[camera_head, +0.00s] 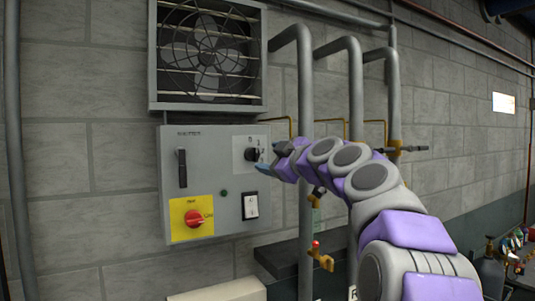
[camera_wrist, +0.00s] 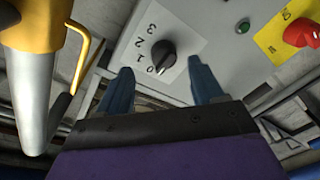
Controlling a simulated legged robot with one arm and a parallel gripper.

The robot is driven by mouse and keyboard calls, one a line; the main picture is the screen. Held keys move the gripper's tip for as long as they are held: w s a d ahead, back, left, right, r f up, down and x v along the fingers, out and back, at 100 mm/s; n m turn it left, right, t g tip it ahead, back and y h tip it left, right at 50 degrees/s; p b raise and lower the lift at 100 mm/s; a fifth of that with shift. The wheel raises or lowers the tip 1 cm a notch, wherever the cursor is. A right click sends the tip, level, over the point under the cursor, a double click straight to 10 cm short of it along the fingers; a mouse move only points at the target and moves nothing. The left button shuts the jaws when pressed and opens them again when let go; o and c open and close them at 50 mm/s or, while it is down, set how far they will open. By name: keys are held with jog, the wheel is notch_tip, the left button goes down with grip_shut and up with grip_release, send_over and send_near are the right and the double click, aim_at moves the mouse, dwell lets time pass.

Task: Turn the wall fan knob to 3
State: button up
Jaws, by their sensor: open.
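The fan knob (camera_head: 251,154) is a black rotary knob on a white plate at the upper right of the grey control panel (camera_head: 230,222). In the wrist view the knob (camera_wrist: 163,54) has the marks 0, 1, 2 and 3 around its left side; I cannot tell for certain which mark it points at. My gripper (camera_head: 270,159) is open just right of the knob. In the wrist view its two blue fingers (camera_wrist: 160,68) are spread, one on either side of the knob in the picture, with nothing held. The wall fan (camera_head: 208,55) is above the panel behind a grille.
The panel also carries a red knob on a yellow plate (camera_head: 194,217), a green button (camera_head: 223,193), a white switch (camera_head: 250,206) and a dark lever (camera_head: 182,168). Grey vertical pipes (camera_head: 305,90) and a yellow pipe (camera_wrist: 89,45) stand close beside my arm.

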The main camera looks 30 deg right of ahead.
aim_at(258, 156)
jog(key=a, duration=0.1)
jog(key=w+a, duration=0.1)
jog(key=a, duration=0.1)
jog(key=w+a, duration=0.1)
jog(key=shift+w+a+r+p, duration=0.25)
jog(key=shift+r+p, duration=0.05)
jog(key=shift+p, duration=0.1)
jog(key=shift+r, duration=0.3)
jog(key=w+d, duration=0.1)
jog(key=w+d+f, duration=0.1)
jog(key=w, duration=0.1)
jog(key=shift+w+d+f+p, duration=0.1)
jog(key=shift+d+f+p, duration=0.1)
jog(key=shift+d+p, duration=0.15)
jog(key=shift+d, duration=1.1)
jog(key=a, duration=0.2)
jog(key=shift+w+a+r, duration=0.1)
jog(key=shift+a+r, duration=0.05)
jog(key=shift+a, duration=0.15)
jog(key=shift+c, duration=0.8)
jog(key=shift+a, duration=0.2)
jog(key=shift+c, duration=0.9)
jog(key=shift+d, duration=0.2)
jog(key=shift+c, duration=1.4)
jog(key=shift+d, duration=0.45)
jog(key=c, duration=0.3)
jog(key=shift+c, duration=0.6)
jog(key=shift+a, duration=0.15)
